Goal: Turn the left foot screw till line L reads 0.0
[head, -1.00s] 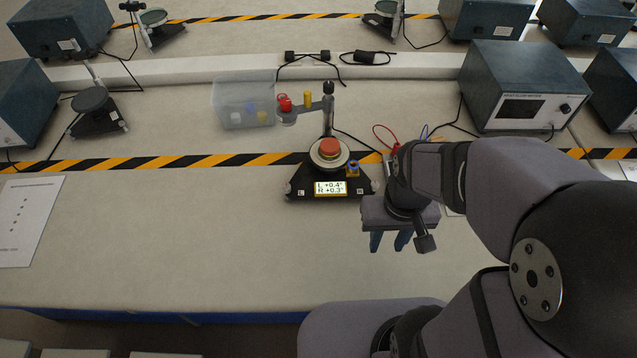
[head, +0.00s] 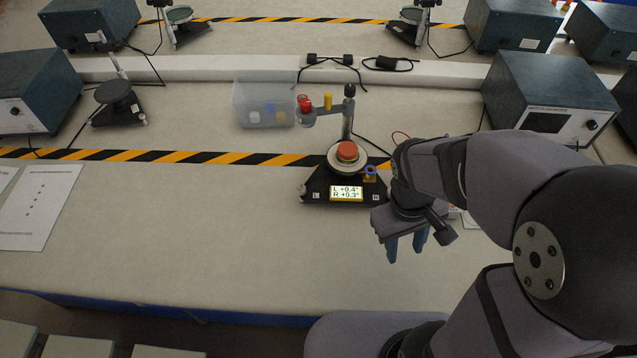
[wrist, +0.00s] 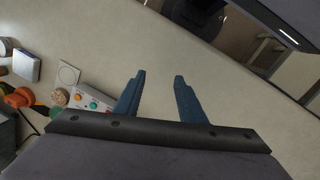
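The levelling stand has a black base (head: 330,177) and a lit display (head: 346,194) reading L +0.4° and R +0.3°. The left foot screw (head: 303,188) shows only as a tiny pale spot at the base's left front corner, near a small L label. A red-orange disc (head: 347,150) sits on the round stage in the middle. My gripper (head: 406,252) is right of and in front of the base, fingers down, apart from it. In the wrist view my gripper (wrist: 159,75) is open, with nothing between its fingers.
A clear bin (head: 262,105) with coloured pieces stands behind the base. An arm on the post carries red and yellow pegs (head: 328,101). A grey meter box (head: 545,95) stands at back right. A printed sheet (head: 40,205) lies left. The bench front is clear.

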